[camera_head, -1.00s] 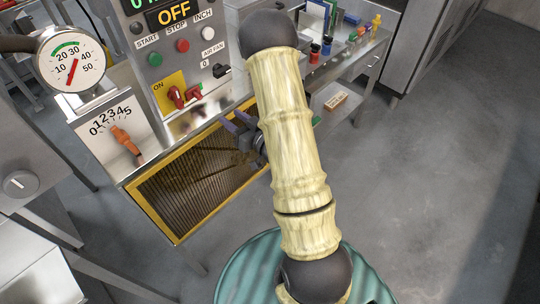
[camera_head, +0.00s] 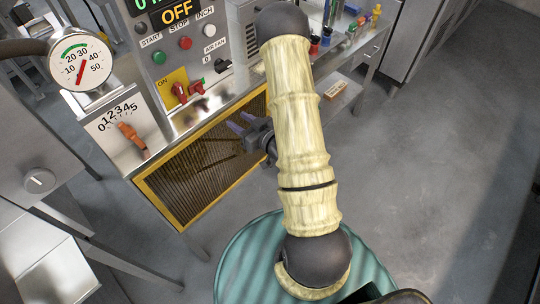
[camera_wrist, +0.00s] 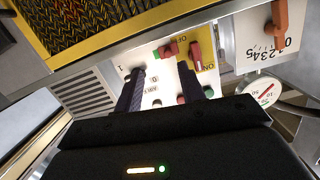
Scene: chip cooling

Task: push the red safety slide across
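Two red parts sit at the yellow ON plate on the machine's front. One is a red handle (camera_head: 180,92) on the plate, which also shows in the wrist view (camera_wrist: 195,52). The other is a smaller red piece with green beside it (camera_head: 196,87), also in the wrist view (camera_wrist: 168,50). I cannot tell for sure which one is the safety slide. My gripper (camera_head: 240,121) is in front of the yellow-framed mesh, below and to the right of both parts. In the wrist view its two fingers (camera_wrist: 160,72) are apart with nothing between them. It touches neither part.
A black air fan switch (camera_head: 222,65) and the start, stop and inch buttons are on the panel above. A dial gauge (camera_head: 81,63) and an orange lever (camera_head: 131,134) stand to the left. A steel ledge (camera_head: 205,112) juts out below the panel. Floor at right is clear.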

